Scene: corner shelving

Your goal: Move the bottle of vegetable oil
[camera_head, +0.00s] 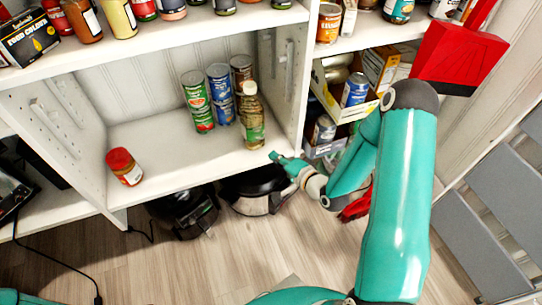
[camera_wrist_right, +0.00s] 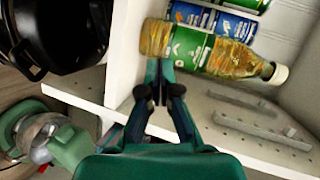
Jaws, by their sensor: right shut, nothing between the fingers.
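The bottle of vegetable oil (camera_head: 251,118), clear with yellow oil, a green label and a pale cap, stands on the white middle shelf (camera_head: 190,160), near its front right corner. It also shows in the right wrist view (camera_wrist_right: 222,58), lying across the picture because of the camera's angle. My right gripper (camera_head: 275,156) is at the shelf's front edge, below and right of the bottle. In the right wrist view its fingers (camera_wrist_right: 160,70) are shut and empty, with the tips close to the bottle's lower part; whether they touch it I cannot tell. My left gripper is not in view.
Several cans (camera_head: 220,92) stand just behind and left of the bottle. A red-lidded jar (camera_head: 124,166) is at the shelf's left. A white upright panel (camera_head: 290,70) borders the right side. Black appliances (camera_head: 256,188) sit on the floor below. The shelf's middle is clear.

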